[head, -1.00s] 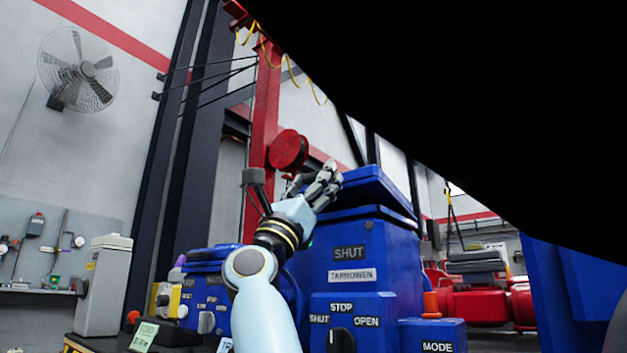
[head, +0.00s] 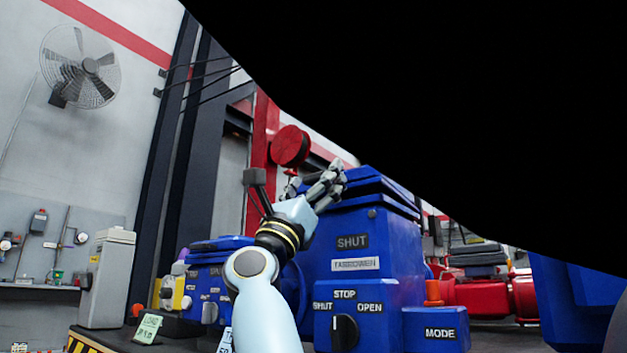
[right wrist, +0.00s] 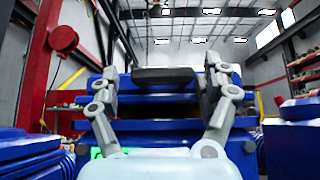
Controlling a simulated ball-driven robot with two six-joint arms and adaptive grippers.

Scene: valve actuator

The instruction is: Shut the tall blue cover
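The tall blue cover (head: 385,187) sits on top of the blue actuator housing (head: 395,245), which bears SHUT and TARROWEN labels. It looks low and slightly tilted; whether it is fully seated is unclear. My right gripper (head: 333,178) is at the cover's left side, close to it or touching. In the right wrist view my right gripper's fingers (right wrist: 160,92) are spread apart. A dark block (right wrist: 165,78) shows between them, with blue layers of the cover (right wrist: 150,125) below and behind. Contact between fingers and block cannot be made out. My left gripper is not visible.
A smaller blue box with a black selector knob (head: 344,331) stands in front, beside a MODE box (head: 436,331). Another blue unit (head: 205,275) and a grey box (head: 107,278) stand left. A black area hides the upper right of the head view.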

